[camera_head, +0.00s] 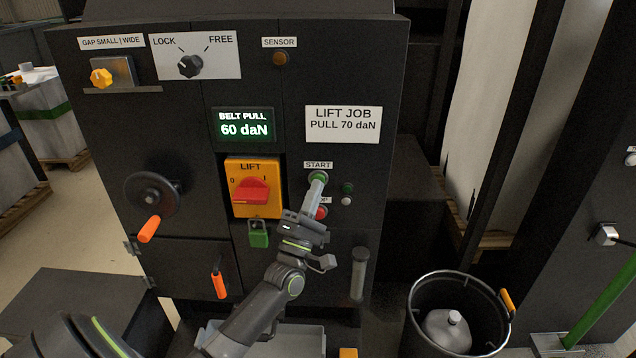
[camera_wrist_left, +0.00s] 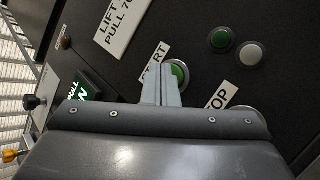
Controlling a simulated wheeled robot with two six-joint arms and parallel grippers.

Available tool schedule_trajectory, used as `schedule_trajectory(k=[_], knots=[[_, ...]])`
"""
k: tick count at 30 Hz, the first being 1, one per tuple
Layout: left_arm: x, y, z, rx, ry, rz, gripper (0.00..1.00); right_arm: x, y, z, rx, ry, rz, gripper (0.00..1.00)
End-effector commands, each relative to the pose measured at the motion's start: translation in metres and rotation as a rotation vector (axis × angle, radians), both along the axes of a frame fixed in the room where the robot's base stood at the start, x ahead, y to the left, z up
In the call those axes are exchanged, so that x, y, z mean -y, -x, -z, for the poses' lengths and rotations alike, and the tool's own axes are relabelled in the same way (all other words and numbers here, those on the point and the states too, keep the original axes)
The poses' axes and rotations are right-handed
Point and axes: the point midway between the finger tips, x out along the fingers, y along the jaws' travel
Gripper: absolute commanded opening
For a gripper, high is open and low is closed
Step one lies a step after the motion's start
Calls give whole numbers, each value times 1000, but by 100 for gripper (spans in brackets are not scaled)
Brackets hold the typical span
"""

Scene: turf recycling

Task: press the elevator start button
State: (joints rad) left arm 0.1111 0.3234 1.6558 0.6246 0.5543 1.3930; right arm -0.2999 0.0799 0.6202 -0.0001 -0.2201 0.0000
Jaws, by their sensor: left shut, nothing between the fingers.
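The green start button (camera_head: 318,177) sits under the START label (camera_head: 318,165) on the dark control cabinet. My left gripper (camera_head: 318,181) is shut and empty, its fingertips over the lower part of the button in the head view. In the left wrist view the green button (camera_wrist_left: 180,74) shows just beside the fingertips (camera_wrist_left: 161,76), partly hidden by them. I cannot tell whether the tips touch it. The red stop button (camera_head: 321,212) is beside the gripper, its label partly covered. The right gripper is not in view.
An orange lift switch (camera_head: 252,188) with a red knob and a green padlock (camera_head: 258,234) are left of the gripper. A small green lamp (camera_head: 347,188) is to the right. A handwheel (camera_head: 152,196) projects at left. A black bin (camera_head: 458,315) stands lower right.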

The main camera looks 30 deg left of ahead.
Motion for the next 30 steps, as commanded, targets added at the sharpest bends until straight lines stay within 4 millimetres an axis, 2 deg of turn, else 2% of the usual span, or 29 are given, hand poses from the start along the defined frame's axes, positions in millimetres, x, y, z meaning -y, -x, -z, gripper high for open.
schedule_trajectory(k=[17, 30], knots=[[-2, -3, 0, 0, 0, 0, 0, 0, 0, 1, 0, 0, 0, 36], [7, 12, 0, -1, 1, -1, 0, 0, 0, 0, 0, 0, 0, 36]])
